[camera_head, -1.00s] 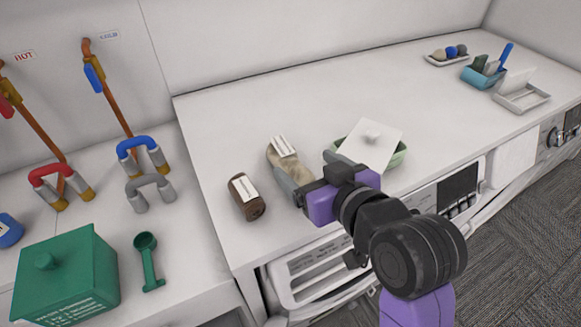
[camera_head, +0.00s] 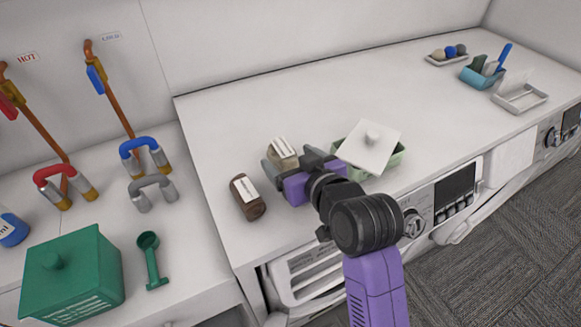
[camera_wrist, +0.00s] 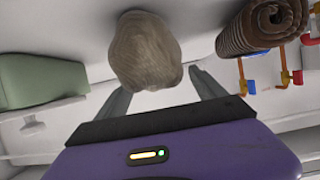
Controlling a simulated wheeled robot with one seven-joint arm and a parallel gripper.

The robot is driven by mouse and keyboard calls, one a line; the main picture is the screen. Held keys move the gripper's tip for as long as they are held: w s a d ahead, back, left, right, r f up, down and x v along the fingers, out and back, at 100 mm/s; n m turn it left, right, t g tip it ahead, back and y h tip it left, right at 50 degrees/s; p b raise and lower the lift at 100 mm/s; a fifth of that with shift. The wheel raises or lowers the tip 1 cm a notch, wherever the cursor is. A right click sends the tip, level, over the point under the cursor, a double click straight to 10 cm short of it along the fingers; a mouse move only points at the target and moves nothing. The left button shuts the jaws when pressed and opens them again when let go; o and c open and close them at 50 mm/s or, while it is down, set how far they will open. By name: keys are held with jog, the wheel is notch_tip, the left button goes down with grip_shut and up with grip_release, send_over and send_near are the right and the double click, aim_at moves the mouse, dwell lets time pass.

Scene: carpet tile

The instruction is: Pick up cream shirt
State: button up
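The cream shirt, a rolled beige bundle with a white label (camera_head: 283,150), lies on the white counter. In the wrist view its rounded end (camera_wrist: 145,50) is straight ahead of my fingers. My gripper (camera_head: 290,167) is low at the near end of the bundle, and its purple body hides part of it. In the wrist view my gripper (camera_wrist: 158,84) is open, with its fingers spread to either side of the bundle's end and nothing clamped. I cannot tell whether a finger touches the cloth.
A dark brown roll (camera_head: 247,197) lies close left. A green tub (camera_head: 386,163) with a tilted white lid (camera_head: 371,147) stands close right. Taps (camera_head: 143,158) and a green box (camera_head: 72,277) are further left. The counter behind the bundle is clear.

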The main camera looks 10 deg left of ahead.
jog(key=c, duration=1.4)
jog(key=shift+r, duration=0.15)
